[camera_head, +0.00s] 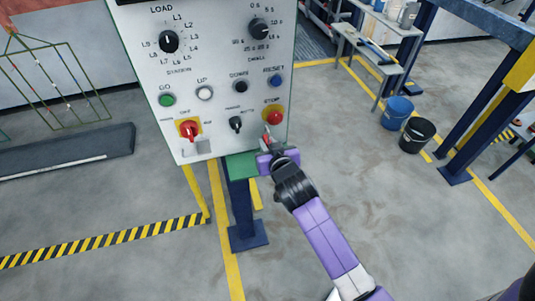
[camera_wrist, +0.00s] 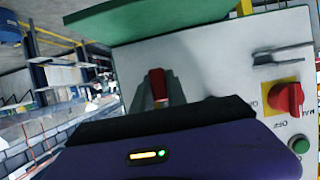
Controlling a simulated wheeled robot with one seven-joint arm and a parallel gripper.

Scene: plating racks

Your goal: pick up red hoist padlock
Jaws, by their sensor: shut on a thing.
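The red hoist padlock (camera_wrist: 158,85) is a small red block between the fingers of my gripper (camera_wrist: 160,98) in the wrist view. My gripper is shut on it. In the head view my gripper (camera_head: 266,147) is at the lower right of the white control panel, just below the red STOP button (camera_head: 274,117) and by the right end of the green ledge (camera_head: 241,164). Only a little of the padlock's red (camera_head: 267,134) shows there. Its lower part is hidden by the gripper in the wrist view. I cannot tell whether it touches the ledge.
The white control panel (camera_head: 220,70) stands close to my gripper, with a red rotary switch (camera_head: 188,129) and a metal bracket (camera_head: 197,147) at its lower left. A blue post (camera_head: 243,205) stands below. Blue (camera_head: 397,112) and black buckets (camera_head: 417,135) stand right; floor between is clear.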

